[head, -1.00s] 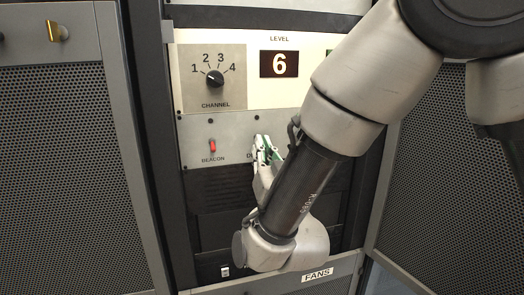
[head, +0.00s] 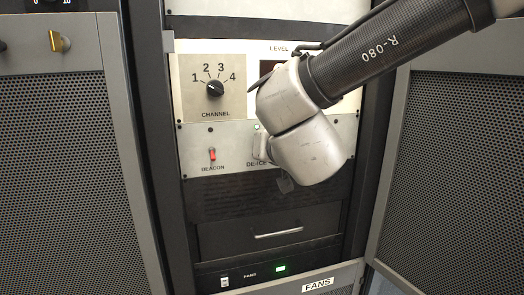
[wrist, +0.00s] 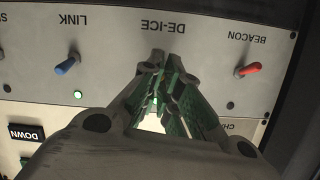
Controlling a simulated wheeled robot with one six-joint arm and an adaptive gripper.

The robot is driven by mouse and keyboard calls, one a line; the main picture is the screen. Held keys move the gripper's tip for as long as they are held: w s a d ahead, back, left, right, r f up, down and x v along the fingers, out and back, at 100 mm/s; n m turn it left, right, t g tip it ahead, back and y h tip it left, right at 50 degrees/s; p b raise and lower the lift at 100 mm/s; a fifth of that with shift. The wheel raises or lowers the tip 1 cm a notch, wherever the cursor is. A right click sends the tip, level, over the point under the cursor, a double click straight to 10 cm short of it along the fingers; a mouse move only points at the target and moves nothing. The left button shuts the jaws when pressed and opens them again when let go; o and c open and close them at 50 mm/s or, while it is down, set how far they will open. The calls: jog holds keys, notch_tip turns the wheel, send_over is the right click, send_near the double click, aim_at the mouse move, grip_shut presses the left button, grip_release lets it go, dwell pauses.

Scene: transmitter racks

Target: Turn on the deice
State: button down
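The DE-ICE label (head: 257,164) is on the grey switch panel, and it also shows upside down in the wrist view (wrist: 166,27). The DE-ICE switch is hidden behind my gripper. My gripper (wrist: 153,66) is at the panel, directly in front of the DE-ICE position. Its fingertips are drawn together and look shut; I cannot see whether the lever is between or against them. In the head view only a bit of my gripper (head: 262,148) shows beside my wrist. A small green spot (head: 257,127) above the DE-ICE label looks like a lit lamp.
The red BEACON switch (head: 212,154) and blue LINK switch (wrist: 68,65) flank the DE-ICE position. A green lamp (wrist: 78,94) is lit by LINK. The CHANNEL knob (head: 215,88) is above. A drawer handle (head: 278,233) and FANS panel (head: 251,274) are below. Mesh doors stand either side.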

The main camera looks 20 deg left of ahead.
jog(key=shift+w+r+g+h, duration=0.1)
jog(key=shift+r+g+h, duration=0.1)
jog(key=shift+g+h, duration=0.15)
dwell(0.4)
jog(key=c, duration=1.7)
grip_release()
jog(key=shift+o, duration=0.9)
jog(key=shift+s, duration=0.2)
jog(key=v, duration=1.2)
jog(key=shift+w+r, duration=0.1)
jog(key=shift+w, duration=0.05)
